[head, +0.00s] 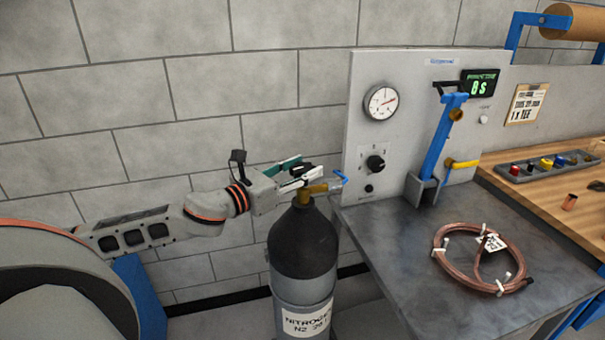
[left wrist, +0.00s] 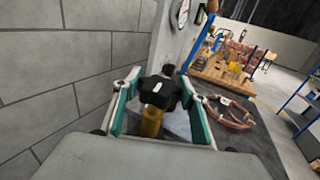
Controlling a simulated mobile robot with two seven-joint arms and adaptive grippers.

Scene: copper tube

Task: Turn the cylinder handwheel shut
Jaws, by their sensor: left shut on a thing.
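The nitrogen cylinder (head: 303,245) stands upright beside the steel bench, dark on its shoulder and grey below, with a white nitrogen label. A brass valve (head: 313,188) sits on its top and also shows in the left wrist view (left wrist: 151,122). The black handwheel (left wrist: 157,92) is on the valve, between the green-padded fingers of my left gripper (head: 301,172). The gripper is shut on the handwheel, reaching in from the left just above the cylinder. In the head view the fingers hide much of the handwheel. My right gripper is not in view.
The grey panel with a pressure gauge (head: 381,102) and a black knob (head: 375,163) stands close to the right of the valve. A copper tube coil (head: 440,247) lies on the steel bench (head: 385,235). A block wall is close behind.

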